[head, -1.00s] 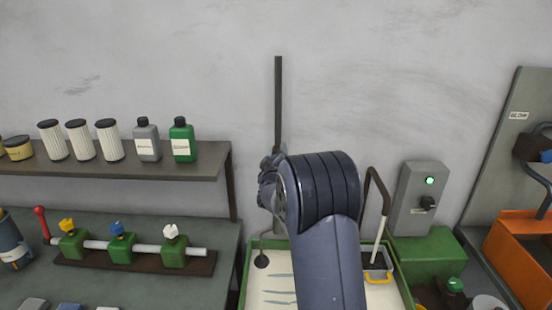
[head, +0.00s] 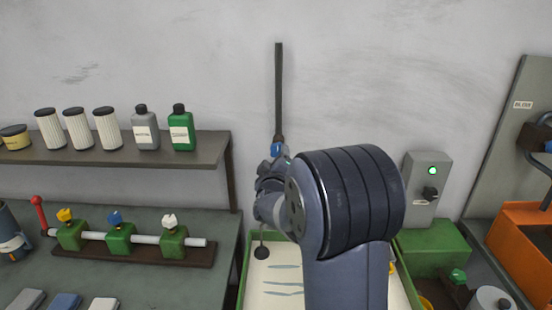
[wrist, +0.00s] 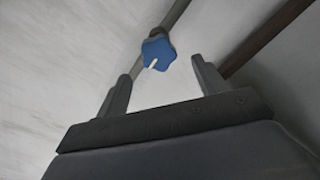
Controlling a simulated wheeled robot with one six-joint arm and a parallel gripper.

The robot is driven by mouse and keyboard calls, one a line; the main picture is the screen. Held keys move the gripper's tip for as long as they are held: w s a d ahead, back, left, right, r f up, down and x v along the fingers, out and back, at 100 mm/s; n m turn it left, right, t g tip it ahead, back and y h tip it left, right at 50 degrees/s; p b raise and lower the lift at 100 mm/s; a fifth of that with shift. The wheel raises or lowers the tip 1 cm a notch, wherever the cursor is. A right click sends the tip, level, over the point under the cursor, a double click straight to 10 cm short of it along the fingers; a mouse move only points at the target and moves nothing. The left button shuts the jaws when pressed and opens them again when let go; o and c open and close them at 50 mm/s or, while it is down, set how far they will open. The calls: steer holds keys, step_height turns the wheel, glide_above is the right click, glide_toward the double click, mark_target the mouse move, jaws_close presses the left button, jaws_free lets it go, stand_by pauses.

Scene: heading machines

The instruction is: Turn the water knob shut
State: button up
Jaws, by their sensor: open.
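The water knob is most likely the blue star-shaped knob (wrist: 157,54) with a white pointer mark, on a pipe at the wall. It shows small in the head view (head: 277,149), at the foot of the dark vertical pipe and just above my gripper. My gripper (wrist: 160,72) is open and empty, with the knob just beyond its fingertips and roughly between them. The fingers look apart from the knob. In the head view my arm hides most of my gripper and the pipe's lower part.
A bench at the left carries a manifold with yellow, blue (head: 115,217) and white knobs. A shelf (head: 110,150) with bottles and filters stands above it. A green-rimmed tray (head: 247,275) lies below my arm. A grey switch box (head: 428,188) is to the right.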

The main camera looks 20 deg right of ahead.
mark_target(277, 147)
steer(key=shift+v, duration=0.9)
steer(key=shift+w+d, duration=0.1)
steer(key=shift+w, duration=0.05)
steer(key=p+x, duration=0.3)
steer(key=x, duration=0.7)
steer(key=shift+w+d, duration=0.1)
steer(key=shift+w, duration=0.15)
steer(key=shift+s, duration=0.1)
